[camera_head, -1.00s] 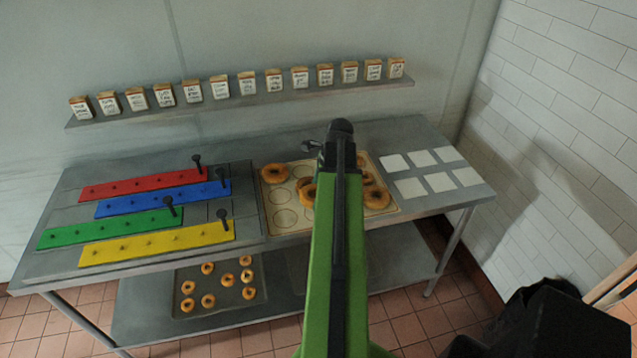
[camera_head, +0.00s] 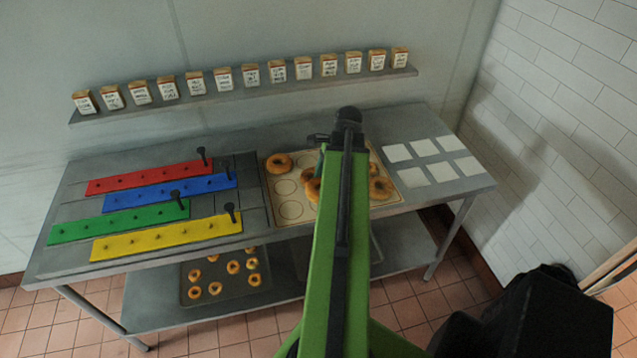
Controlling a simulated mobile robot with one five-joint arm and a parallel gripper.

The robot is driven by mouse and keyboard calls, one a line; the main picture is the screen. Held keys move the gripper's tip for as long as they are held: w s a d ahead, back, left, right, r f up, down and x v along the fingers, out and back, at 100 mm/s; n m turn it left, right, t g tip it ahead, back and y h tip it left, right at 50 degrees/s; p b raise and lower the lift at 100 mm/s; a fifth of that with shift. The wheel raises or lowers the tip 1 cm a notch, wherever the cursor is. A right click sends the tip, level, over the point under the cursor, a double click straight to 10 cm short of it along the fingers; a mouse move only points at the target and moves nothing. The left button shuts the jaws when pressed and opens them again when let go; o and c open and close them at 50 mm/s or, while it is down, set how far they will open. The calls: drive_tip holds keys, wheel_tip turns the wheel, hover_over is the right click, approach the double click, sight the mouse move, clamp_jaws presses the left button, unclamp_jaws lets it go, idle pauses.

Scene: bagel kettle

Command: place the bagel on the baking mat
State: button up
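The baking mat (camera_head: 274,191) is pale with round outlines and lies on the steel table, right of the coloured strips. One bagel (camera_head: 279,163) lies at its back left corner. Another bagel (camera_head: 313,188) shows near the middle, partly behind my arm. A further bagel (camera_head: 381,188) lies on the right part, with more bagel partly hidden beside it. My green arm crosses the mat from the front. My gripper (camera_head: 318,140) is at the far end, over the mat's back edge, mostly hidden by the arm. I cannot tell whether it is open or holding a bagel.
Red (camera_head: 150,178), blue (camera_head: 170,193), green (camera_head: 118,223) and yellow (camera_head: 166,239) strips with black pegs lie on the left. White squares (camera_head: 430,160) lie on the right. A tray of bagels (camera_head: 224,283) is on the lower shelf. Small labelled boxes line the wall shelf (camera_head: 240,97).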

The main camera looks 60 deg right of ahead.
drive_tip(key=w+a+f+b, duration=0.1)
drive_tip(key=w+f+b, duration=0.1)
drive_tip(key=w, duration=0.1)
drive_tip(key=w+a+f+b, duration=0.1)
drive_tip(key=w+f+b, duration=0.1)
drive_tip(key=w, duration=0.1)
drive_tip(key=w+a+f+b, duration=0.1)
drive_tip(key=w+f, duration=0.1)
drive_tip(key=w, duration=0.1)
drive_tip(key=shift+w+a+f+b, duration=0.25)
drive_tip(key=shift+a+f+b, duration=0.05)
drive_tip(key=shift+f+b, duration=0.1)
drive_tip(key=shift+w+a, duration=0.25)
drive_tip(key=shift+w, duration=0.15)
wheel_tip(320, 180, down, 4)
drive_tip(key=b, duration=0.4)
drive_tip(key=shift+f+b, duration=0.2)
drive_tip(key=shift+b, duration=0.1)
drive_tip(key=o, duration=1.1)
drive_tip(key=shift+r, duration=0.1)
drive_tip(key=shift+r, duration=0.1)
drive_tip(key=p+v, duration=1.2)
